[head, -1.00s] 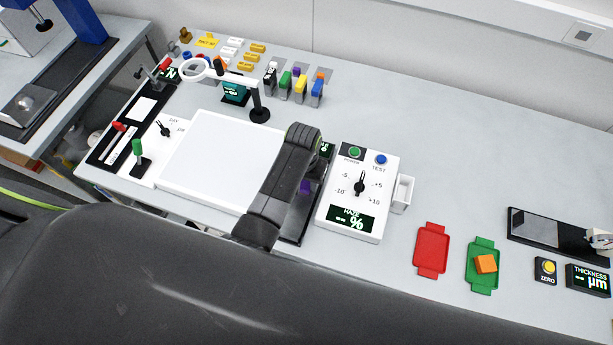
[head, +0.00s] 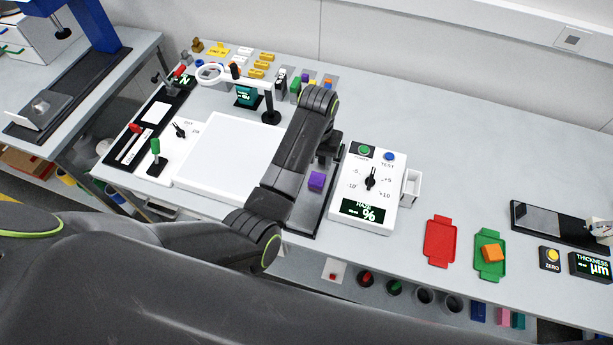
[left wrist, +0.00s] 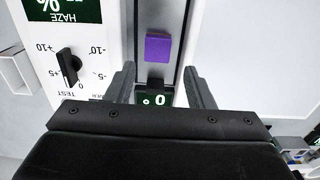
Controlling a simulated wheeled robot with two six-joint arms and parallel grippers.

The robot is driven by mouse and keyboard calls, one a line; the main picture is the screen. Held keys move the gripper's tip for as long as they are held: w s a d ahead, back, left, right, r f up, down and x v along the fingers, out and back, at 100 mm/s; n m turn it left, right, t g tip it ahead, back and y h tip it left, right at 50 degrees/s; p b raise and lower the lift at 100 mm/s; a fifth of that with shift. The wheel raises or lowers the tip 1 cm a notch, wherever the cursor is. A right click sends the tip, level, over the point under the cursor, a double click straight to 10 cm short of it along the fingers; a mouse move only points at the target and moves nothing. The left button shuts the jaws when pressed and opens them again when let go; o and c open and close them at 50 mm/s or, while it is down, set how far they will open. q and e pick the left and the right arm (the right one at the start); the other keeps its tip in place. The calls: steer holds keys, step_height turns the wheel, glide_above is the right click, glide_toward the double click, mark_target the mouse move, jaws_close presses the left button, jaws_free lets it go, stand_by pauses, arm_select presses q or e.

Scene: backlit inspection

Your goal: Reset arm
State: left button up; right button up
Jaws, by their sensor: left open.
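My left arm reaches over the table in the head view, and its left gripper (head: 328,156) hangs above the dark track of the haze meter. In the left wrist view the two jaws of this gripper (left wrist: 161,86) are spread apart with nothing held between them. A purple block (head: 316,181) sits on the dark track; in the left wrist view the block (left wrist: 158,47) lies beyond the fingertips, apart from them. My right gripper is not in view.
The white haze panel (head: 369,185) with its dial stands just right of the gripper, with a small white bin (head: 411,187) beside it. A white light panel (head: 232,156) lies to the left. A ring magnifier (head: 210,74) stands behind. The back right of the table is clear.

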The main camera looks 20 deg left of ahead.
arm_select(q)
steer(key=shift+w+d+r, duration=0.1)
steer(key=shift+w+r, duration=0.05)
steer(key=shift+r, duration=0.3)
steer(key=shift+w+d+r, duration=0.1)
steer(key=shift+w+r, duration=0.05)
steer(key=shift+r, duration=0.25)
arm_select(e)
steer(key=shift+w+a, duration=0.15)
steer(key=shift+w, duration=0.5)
arm_select(q)
steer(key=shift+a, duration=0.1)
